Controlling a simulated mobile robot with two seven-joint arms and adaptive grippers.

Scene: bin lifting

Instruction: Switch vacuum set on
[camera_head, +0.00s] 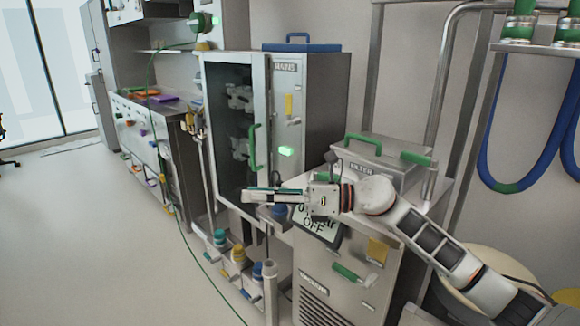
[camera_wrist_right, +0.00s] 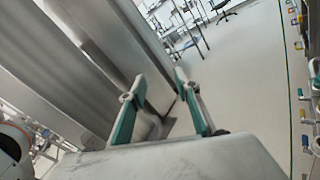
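The vacuum set is a steel cabinet (camera_head: 330,278) with a "VACUUM" label low on its front, right of centre in the head view. A display plate (camera_head: 318,228) on its top front reads "OFF", with its upper part hidden behind my right gripper. A green handle (camera_head: 352,275) sits on the cabinet front, with a yellow tag (camera_head: 377,250) above it. My right gripper (camera_head: 250,195) points left in front of the display. Its teal-lined fingers stand apart with nothing between them in the right wrist view (camera_wrist_right: 160,78). My left gripper is not in view.
A filter box (camera_head: 375,160) with green handles stands on top of the cabinet. A tall glass-door unit (camera_head: 235,130) labelled "MAINS" with a lit green button (camera_head: 287,151) stands behind it. Blue hoses hang at right.

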